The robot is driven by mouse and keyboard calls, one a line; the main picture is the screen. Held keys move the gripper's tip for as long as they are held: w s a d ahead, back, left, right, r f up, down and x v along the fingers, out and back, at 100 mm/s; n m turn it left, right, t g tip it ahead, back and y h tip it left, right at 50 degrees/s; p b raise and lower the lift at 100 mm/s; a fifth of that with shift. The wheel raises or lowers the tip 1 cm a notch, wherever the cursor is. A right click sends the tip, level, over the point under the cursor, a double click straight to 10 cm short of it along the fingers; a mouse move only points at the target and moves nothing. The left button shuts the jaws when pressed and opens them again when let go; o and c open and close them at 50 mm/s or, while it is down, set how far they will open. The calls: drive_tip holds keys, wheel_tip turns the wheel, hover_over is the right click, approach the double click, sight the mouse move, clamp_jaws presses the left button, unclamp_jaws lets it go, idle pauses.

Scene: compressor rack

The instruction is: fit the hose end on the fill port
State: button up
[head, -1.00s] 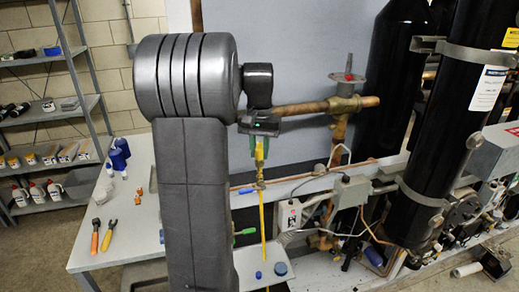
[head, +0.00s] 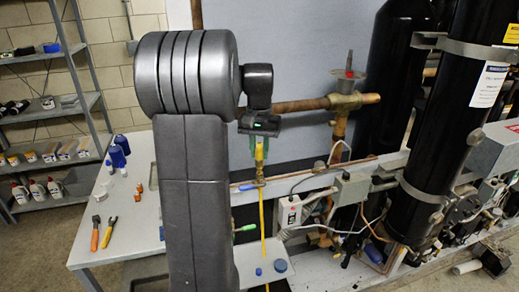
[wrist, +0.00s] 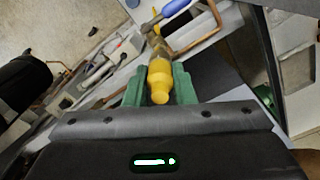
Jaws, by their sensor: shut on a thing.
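My gripper (head: 259,148) points down with its green fingers shut on the yellow hose end (wrist: 160,80), which also shows in the head view (head: 259,153). The hose end is roughly upright. A brass fitting with a blue lever (head: 247,187), apparently the fill port (head: 259,176), is directly below it in the head view. In the wrist view the brass fitting (wrist: 157,46) lines up beyond the hose end. I cannot tell whether the two touch or are seated. A yellow hose (head: 263,225) hangs below the fitting.
A thick copper pipe with a valve (head: 345,102) runs behind and right of my gripper. Black cylinders (head: 450,110) stand at the right. A grey box (head: 352,188) with cables is close right of the fitting. A bench (head: 125,220) with tools is at the left.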

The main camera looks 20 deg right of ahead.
drive_tip(key=shift+f, duration=0.45)
idle(0.5)
drive_tip(key=o, duration=1.3)
drive_tip(key=shift+o, duration=0.2)
drive_tip(key=shift+r+p, duration=0.45)
drive_tip(key=shift+r, duration=3.6)
drive_tip(key=shift+f, duration=0.1)
